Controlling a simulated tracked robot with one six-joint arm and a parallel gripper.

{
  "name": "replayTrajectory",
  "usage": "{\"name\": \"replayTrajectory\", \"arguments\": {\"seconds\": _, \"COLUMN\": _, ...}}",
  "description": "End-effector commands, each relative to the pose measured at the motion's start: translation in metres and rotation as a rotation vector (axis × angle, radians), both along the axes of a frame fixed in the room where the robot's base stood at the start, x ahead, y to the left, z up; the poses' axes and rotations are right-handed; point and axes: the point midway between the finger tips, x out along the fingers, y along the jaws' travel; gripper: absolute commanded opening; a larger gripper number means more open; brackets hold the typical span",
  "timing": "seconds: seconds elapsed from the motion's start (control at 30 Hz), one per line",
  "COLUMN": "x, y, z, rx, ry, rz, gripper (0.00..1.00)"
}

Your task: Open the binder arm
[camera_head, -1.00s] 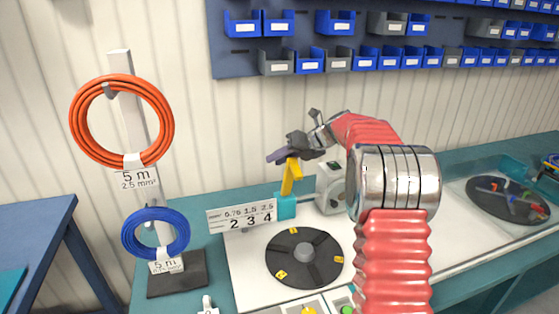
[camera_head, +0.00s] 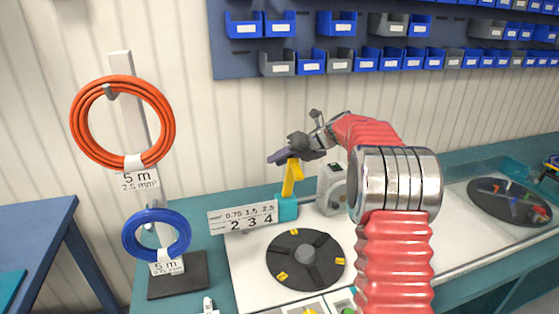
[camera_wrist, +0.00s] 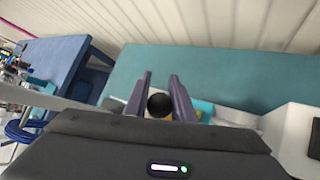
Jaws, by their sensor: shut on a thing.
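The binder arm (camera_head: 291,181) is a yellow lever. It stands nearly upright on a teal block (camera_head: 288,209) at the back of the white work surface. My gripper (camera_head: 281,156) is at the lever's top, with its purple fingers reaching left. In the wrist view my gripper (camera_wrist: 160,80) has a finger on either side of a round black knob (camera_wrist: 160,105) and is shut on it. The fingers hide the knob in the head view. A little yellow shows beside the right finger in the wrist view.
A white label plate (camera_head: 244,217) stands left of the teal block. A black round turntable (camera_head: 305,259) lies in front. A grey-white device (camera_head: 332,187) is close on the right. An orange coil (camera_head: 122,122) and a blue coil (camera_head: 156,234) hang on a stand at left.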

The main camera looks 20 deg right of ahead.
Motion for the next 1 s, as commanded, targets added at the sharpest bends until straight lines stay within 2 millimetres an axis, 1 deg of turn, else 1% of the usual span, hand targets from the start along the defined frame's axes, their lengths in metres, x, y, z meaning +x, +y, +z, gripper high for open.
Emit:
{"name": "replayTrajectory", "arguments": {"seconds": 0.03, "x": -0.002, "y": -0.008, "z": -0.013, "rx": -0.006, "ry": 0.016, "rz": -0.011, "gripper": 0.0}}
{"name": "replayTrajectory", "arguments": {"seconds": 0.37, "x": -0.001, "y": -0.007, "z": -0.013, "rx": -0.006, "ry": 0.016, "rz": -0.011, "gripper": 0.0}}
{"name": "replayTrajectory", "arguments": {"seconds": 0.4, "x": -0.001, "y": -0.007, "z": -0.013, "rx": -0.006, "ry": 0.016, "rz": -0.011, "gripper": 0.26}}
{"name": "replayTrajectory", "arguments": {"seconds": 0.63, "x": -0.001, "y": -0.004, "z": -0.011, "rx": -0.005, "ry": 0.014, "rz": -0.007, "gripper": 0.41}}
{"name": "replayTrajectory", "arguments": {"seconds": 0.87, "x": 0.0, "y": -0.002, "z": -0.007, "rx": -0.003, "ry": 0.009, "rz": -0.003, "gripper": 0.41}}
{"name": "replayTrajectory", "arguments": {"seconds": 1.0, "x": -0.004, "y": -0.005, "z": -0.002, "rx": -0.003, "ry": 0.007, "rz": -0.003, "gripper": 0.41}}
